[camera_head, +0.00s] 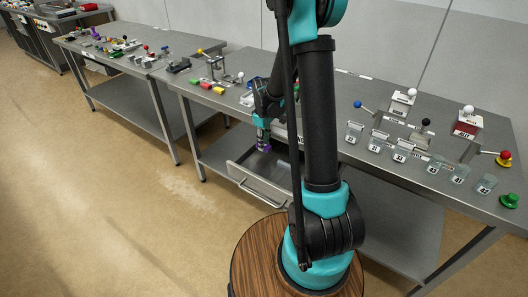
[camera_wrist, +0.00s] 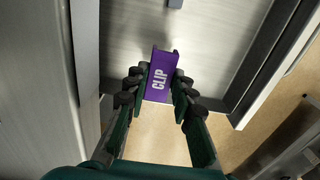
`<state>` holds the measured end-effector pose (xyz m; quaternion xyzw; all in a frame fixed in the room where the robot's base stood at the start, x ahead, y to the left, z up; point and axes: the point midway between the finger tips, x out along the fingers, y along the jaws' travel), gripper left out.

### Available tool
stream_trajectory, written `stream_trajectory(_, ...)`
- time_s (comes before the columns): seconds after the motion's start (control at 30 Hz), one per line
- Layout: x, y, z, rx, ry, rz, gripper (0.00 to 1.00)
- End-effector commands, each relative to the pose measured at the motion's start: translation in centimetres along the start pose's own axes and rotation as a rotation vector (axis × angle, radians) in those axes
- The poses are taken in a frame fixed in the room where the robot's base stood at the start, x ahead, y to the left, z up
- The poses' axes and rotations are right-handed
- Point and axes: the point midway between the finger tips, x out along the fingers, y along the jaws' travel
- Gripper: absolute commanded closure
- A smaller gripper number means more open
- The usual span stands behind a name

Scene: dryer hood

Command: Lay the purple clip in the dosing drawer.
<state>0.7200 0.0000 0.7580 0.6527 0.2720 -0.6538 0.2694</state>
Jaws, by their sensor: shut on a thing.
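The purple clip (camera_wrist: 160,75), lettered "CLIP", is held between the fingertips of my gripper (camera_wrist: 157,88) in the wrist view. In the head view the clip (camera_head: 263,147) shows as a small purple patch below my gripper (camera_head: 262,132). The gripper is shut on it. An open metal drawer (camera_head: 262,186) extends from under the bench, and the clip appears over its back part. In the wrist view the drawer's grey floor (camera_wrist: 200,35) lies beyond the clip. I cannot tell how high the clip is above that floor.
The bench top (camera_head: 350,88) is above the drawer. Several labelled glass cups (camera_head: 376,143) stand along its front right edge, near a green button (camera_head: 509,200) and a red knob (camera_head: 504,158). Red, green and yellow blocks (camera_head: 206,86) lie at left. The floor (camera_head: 120,180) in front is clear.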

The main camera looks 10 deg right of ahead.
Motion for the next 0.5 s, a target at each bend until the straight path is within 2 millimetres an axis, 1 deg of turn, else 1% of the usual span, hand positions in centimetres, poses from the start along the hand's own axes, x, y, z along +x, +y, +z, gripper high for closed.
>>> stream_trajectory(0.03,0.5,0.0,0.0,0.000,0.000,0.000,0.90)
stream_trajectory(0.27,1.7,0.0,0.0,0.000,0.000,0.000,0.90)
stream_trajectory(0.5,4.5,0.0,0.0,0.000,0.000,0.000,0.90)
